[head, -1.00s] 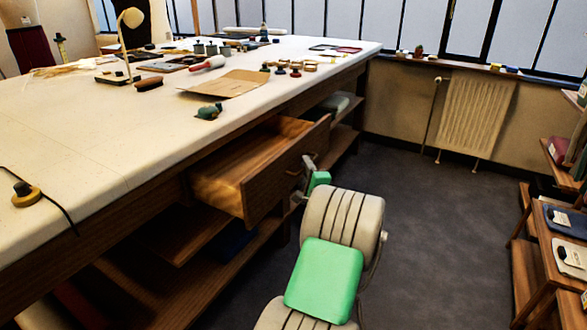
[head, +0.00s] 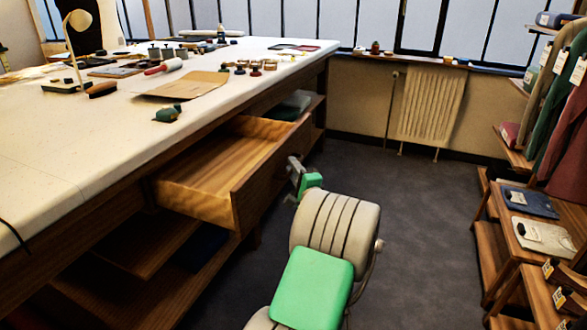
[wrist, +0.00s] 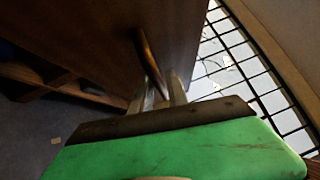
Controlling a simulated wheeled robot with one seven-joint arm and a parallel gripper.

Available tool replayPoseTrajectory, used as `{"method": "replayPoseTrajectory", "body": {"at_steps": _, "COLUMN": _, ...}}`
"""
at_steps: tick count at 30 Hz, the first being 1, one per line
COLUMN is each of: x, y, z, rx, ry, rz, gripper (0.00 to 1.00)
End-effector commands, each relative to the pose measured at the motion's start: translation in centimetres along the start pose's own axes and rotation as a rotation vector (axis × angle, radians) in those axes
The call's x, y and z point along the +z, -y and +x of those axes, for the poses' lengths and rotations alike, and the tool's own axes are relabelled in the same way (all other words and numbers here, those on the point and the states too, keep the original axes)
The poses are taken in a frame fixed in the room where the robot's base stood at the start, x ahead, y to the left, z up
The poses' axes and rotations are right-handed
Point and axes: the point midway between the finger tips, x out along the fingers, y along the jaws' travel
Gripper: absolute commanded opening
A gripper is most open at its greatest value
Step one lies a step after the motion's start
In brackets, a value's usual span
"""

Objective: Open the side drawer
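The side drawer (head: 226,165) is wooden and sits under the white-topped table. It is pulled well out, and its empty-looking inside shows. My gripper (head: 293,165) is at the outer face of the drawer front (head: 268,168). In the wrist view the curved handle (wrist: 149,62) runs down between the two fingers of my gripper (wrist: 160,92), which look closed around its lower part. In the head view the handle is mostly hidden by my gripper.
The table (head: 60,140) holds a lamp, a brown folder and small tools. Open shelves (head: 130,235) lie below the drawer. A rack with clothes and clipboards (head: 530,215) stands at the right. Grey floor (head: 400,200) is free between them.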

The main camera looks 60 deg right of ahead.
Motion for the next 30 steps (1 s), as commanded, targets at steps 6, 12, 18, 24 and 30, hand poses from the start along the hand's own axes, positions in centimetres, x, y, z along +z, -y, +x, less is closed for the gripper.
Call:
{"method": "replayPoseTrajectory", "body": {"at_steps": 6, "x": -0.1, "y": 0.1, "z": -0.2, "rx": -0.001, "ry": -0.002, "rz": -0.001, "gripper": 0.2}}
{"method": "replayPoseTrajectory", "body": {"at_steps": 12, "x": -0.2, "y": 0.1, "z": -3.3, "rx": 0.0, "ry": -0.005, "rz": 0.001, "gripper": 0.2}}
{"method": "replayPoseTrajectory", "body": {"at_steps": 18, "x": -0.1, "y": 0.1, "z": -7.0, "rx": 0.0, "ry": -0.004, "rz": 0.0, "gripper": 0.2}}
{"method": "replayPoseTrajectory", "body": {"at_steps": 24, "x": 0.0, "y": 0.0, "z": -7.8, "rx": 0.0, "ry": 0.0, "rz": -0.001, "gripper": 0.2}}
{"method": "replayPoseTrajectory", "body": {"at_steps": 30, "x": 0.0, "y": 0.0, "z": -7.8, "rx": 0.0, "ry": 0.0, "rz": -0.001, "gripper": 0.2}}
